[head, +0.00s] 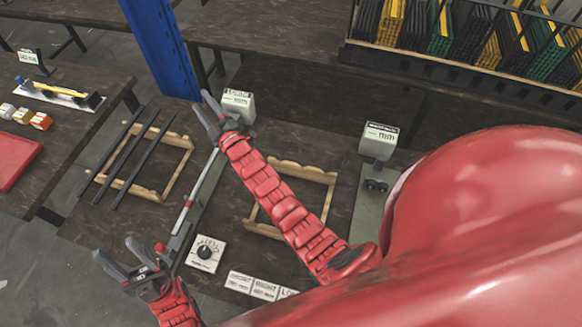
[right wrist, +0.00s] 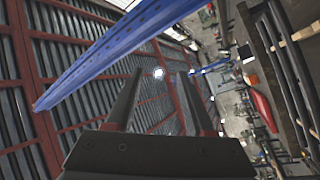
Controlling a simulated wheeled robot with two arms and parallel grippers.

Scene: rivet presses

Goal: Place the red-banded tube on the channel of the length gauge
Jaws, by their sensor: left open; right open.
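The length gauge has a pale display head (head: 238,101) and a long green-grey base running down toward the lower left. A slim silver tube with a red band (head: 188,203) lies lengthwise along the gauge's channel; its exact seating is too small to tell. My left gripper (head: 112,248) is open and empty, left of the tube's lower end and apart from it. My right gripper (head: 201,98) is open beside the gauge head, and its forearm crosses above the table. The right wrist view shows its two fingers (right wrist: 160,72) spread with nothing between them.
A wooden rack (head: 183,170) holds three dark rods at left. A second wooden rack (head: 328,180) looks empty, partly behind my right arm. A second gauge (head: 379,141) stands at right. A dial card (head: 205,253) and label cards (head: 265,289) lie in front. A blue post (head: 160,45) rises behind.

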